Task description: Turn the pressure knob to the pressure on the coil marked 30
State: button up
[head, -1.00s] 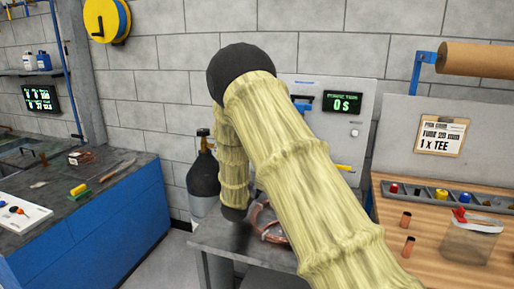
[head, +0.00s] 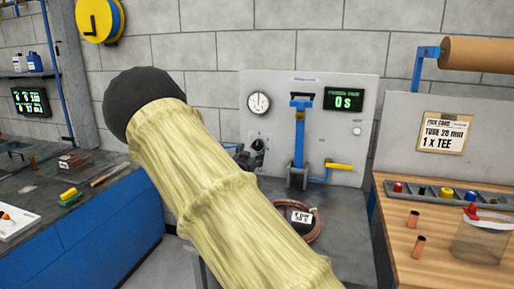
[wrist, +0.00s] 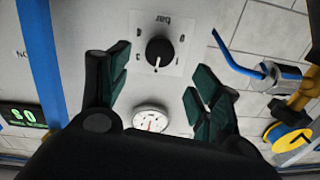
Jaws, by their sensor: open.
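The pressure knob (wrist: 159,50) is black and round with a light pointer line, on a pale plate marked "bar" in the wrist view. It also shows on the grey panel in the head view (head: 257,145). My gripper (wrist: 155,72) is open and empty, its dark green fingers spread on either side of the knob, apart from it. The round white gauge (head: 259,103) is above the knob; it also shows in the wrist view (wrist: 151,120). The copper coil (head: 317,234) lies on the bench with a white tag (head: 301,216), too small to read surely.
A blue lever (head: 299,140) and a yellow-handled valve (head: 341,166) stand right of the knob. A green display (head: 344,99) reads 0 s. A wooden bench (head: 397,262) with copper pieces is at right. My arm covers the lower middle of the head view.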

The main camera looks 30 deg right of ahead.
aim_at(257, 146)
jog(key=p+x, duration=0.1)
jog(key=x, duration=0.8)
jog(key=c, duration=1.1)
